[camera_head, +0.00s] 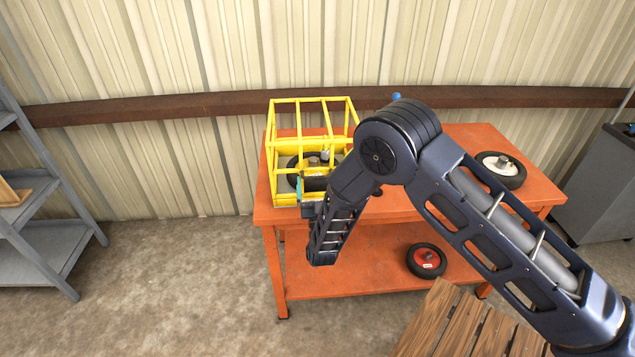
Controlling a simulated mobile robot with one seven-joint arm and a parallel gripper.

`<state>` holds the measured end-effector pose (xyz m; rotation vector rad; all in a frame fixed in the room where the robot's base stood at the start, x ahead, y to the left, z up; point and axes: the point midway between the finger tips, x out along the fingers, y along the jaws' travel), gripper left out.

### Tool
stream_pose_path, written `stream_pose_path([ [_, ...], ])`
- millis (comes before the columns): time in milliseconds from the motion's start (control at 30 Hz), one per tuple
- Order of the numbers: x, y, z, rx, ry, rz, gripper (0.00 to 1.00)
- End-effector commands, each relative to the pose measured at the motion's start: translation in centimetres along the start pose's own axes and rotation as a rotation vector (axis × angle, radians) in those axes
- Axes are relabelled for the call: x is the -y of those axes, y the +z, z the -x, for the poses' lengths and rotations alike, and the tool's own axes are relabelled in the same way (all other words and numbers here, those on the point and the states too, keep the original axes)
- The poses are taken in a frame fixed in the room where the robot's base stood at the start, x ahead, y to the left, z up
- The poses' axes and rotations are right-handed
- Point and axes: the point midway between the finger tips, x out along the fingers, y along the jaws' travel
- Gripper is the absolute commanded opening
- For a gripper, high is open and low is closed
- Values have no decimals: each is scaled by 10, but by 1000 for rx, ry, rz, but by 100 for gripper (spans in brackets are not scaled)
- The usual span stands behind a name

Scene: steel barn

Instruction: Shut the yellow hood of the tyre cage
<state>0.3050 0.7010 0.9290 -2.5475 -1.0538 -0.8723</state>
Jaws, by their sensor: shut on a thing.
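The yellow tyre cage (284,199) stands on the left end of the orange workbench, with a dark tyre (293,163) inside. Its yellow barred hood (299,120) shows above and at the front; I cannot tell how far it stands from fully down. My gripper (308,186) is at the front of the cage, low down, and is shut on a part of the yellow hood. My wrist and forearm hide the cage's right front and most of the grip. A small teal part (299,188) shows beside the fingers.
The orange workbench (460,140) holds a white-hubbed wheel (501,168) at its right. A red-hubbed wheel (426,260) is on its lower shelf. A grey shelf unit (50,225) stands left, a grey cabinet (605,190) right. A slatted wooden top (450,325) is in front. Floor at left is clear.

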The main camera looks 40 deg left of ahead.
Motion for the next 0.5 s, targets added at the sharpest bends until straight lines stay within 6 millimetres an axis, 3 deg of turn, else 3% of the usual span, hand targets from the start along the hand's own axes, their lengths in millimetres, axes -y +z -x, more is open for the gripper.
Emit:
stream_pose_path([
  [67, -1, 4, 6, 11, -3, 5, 51],
  [100, -1, 4, 5, 10, -3, 5, 20],
  [133, -1, 4, 5, 10, -2, 5, 0],
  [500, 0, 2, 3, 5, -1, 2, 70],
])
